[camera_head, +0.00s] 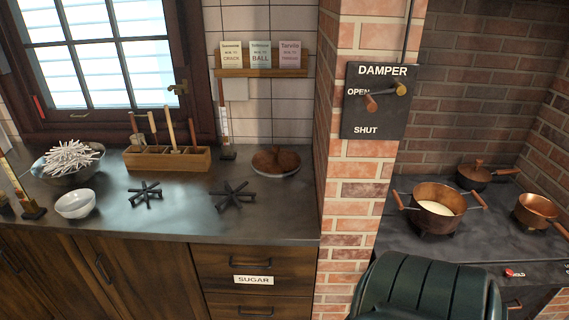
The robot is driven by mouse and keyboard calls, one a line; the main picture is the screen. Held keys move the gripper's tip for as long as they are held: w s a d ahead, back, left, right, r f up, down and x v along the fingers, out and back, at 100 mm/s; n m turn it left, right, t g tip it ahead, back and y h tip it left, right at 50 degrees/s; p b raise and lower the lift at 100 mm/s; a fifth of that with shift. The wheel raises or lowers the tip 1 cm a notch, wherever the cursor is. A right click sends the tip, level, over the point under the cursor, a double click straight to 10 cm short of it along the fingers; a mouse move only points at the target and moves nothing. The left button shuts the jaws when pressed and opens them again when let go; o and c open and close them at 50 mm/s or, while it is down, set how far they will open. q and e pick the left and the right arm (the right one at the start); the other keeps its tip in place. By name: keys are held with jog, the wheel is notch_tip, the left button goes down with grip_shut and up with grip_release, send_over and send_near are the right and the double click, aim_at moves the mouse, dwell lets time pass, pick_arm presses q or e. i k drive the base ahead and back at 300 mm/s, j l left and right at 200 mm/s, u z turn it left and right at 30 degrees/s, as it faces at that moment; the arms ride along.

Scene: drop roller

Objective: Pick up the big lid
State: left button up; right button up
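A large open copper pot (435,222) with two wooden handles stands on the stove and holds something pale. I cannot tell from this view which lid is the bigger. Neither of my grippers is in view.
A bowl of white sticks (68,178), a white bowl (75,206), a wooden rack (167,161) and black trivets (145,193) share the counter. A brick pillar (357,200) divides counter and stove. A smaller copper pan (537,212) stands right. A dark green ribbed shape (425,288) blocks the front.

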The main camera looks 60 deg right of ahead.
aim_at(276, 159)
jog(key=z, duration=0.45)
jog(key=i+l+z, duration=0.1)
jog(key=z, duration=0.35)
jog(key=i+z, duration=0.1)
jog(key=z, duration=0.8)
jog(key=i+j, duration=0.15)
jog(key=i, duration=0.2)
jog(key=i+j, duration=0.15)
jog(key=i, duration=0.2)
jog(key=i+j+z, duration=0.1)
jog(key=i, duration=0.3)
